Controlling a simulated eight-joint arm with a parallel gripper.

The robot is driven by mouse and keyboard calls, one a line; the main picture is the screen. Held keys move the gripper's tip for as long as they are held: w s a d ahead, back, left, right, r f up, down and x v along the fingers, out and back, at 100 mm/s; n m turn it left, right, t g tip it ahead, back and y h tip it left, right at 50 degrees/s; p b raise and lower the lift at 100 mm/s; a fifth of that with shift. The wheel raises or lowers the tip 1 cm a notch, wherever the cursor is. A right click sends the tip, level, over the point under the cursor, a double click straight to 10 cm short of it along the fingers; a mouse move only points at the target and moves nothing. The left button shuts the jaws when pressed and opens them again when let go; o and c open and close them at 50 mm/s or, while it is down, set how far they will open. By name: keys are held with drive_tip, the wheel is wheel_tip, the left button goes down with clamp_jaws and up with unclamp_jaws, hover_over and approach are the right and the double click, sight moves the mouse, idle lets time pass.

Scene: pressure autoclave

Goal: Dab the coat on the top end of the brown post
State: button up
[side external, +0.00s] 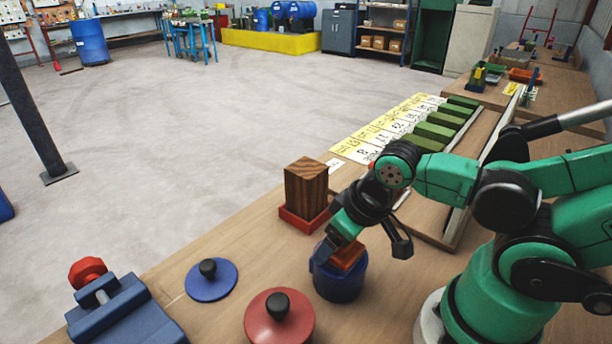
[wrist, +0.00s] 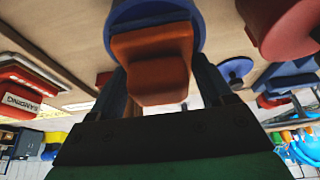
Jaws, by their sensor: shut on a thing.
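The brown post (side external: 306,186) is a wood-grained block standing upright in a red base (side external: 303,218) on the bench. My gripper (side external: 344,246) is left of my arm and to the right of and nearer than the post, apart from it. It is shut on an orange-brown block-like dauber (side external: 349,256) at the mouth of a blue pot (side external: 338,284). In the wrist view the dauber (wrist: 150,65) sits between the two fingers, with the blue pot (wrist: 120,12) just beyond it. How deep its lower end is in the pot is hidden, and no coat is visible on it.
A blue lid (side external: 211,280) and a red lid (side external: 280,318), both with black knobs, lie left of the pot. A blue vise (side external: 125,315) with a red knob is at front left. Green blocks (side external: 434,132) lie in a rack behind. Bench between pot and post is clear.

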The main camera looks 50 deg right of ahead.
idle(0.4)
drive_tip(key=shift+r, duration=3.5)
